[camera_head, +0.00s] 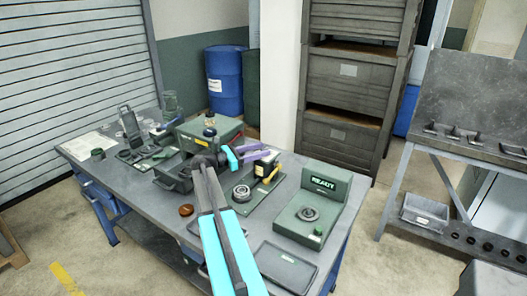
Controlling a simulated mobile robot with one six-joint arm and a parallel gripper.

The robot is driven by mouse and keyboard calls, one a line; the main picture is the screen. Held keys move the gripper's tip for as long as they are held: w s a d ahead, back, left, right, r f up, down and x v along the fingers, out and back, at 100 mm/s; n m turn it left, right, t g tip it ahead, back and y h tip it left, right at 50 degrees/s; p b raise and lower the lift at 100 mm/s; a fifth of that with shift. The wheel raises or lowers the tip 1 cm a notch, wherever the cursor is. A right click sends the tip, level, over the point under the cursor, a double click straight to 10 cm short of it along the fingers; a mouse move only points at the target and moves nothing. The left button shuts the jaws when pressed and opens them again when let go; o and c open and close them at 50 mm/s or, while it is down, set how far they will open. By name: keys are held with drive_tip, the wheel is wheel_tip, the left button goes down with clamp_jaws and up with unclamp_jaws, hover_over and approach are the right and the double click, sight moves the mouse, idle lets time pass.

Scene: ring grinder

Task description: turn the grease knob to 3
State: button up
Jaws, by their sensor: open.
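My gripper (266,154), with purple fingers, is over the middle of the workbench and points right. Its fingers are apart and nothing shows between them. It is close to a small black and yellow unit (266,172) on a green plate. A green box-shaped machine (187,134) with a round dark knob (209,132) on top stands behind and left of my gripper. I cannot tell whether this is the grease knob. No scale or number 3 is readable. My arm hides part of the bench and of the machine's front.
The workbench (100,170) also holds a green unit with a lit display reading READY (323,184), a ring-shaped part (241,192), a dark tray (285,266), a brown round piece (186,210) and an open green bin (172,180). A blue barrel (225,80) stands behind.

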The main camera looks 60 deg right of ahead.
drive_tip(key=b+v, duration=0.2)
drive_tip(key=v, duration=0.9)
drive_tip(key=shift+a+b, duration=0.2)
drive_tip(key=shift+b, duration=0.15)
drive_tip(key=shift+w, duration=0.1)
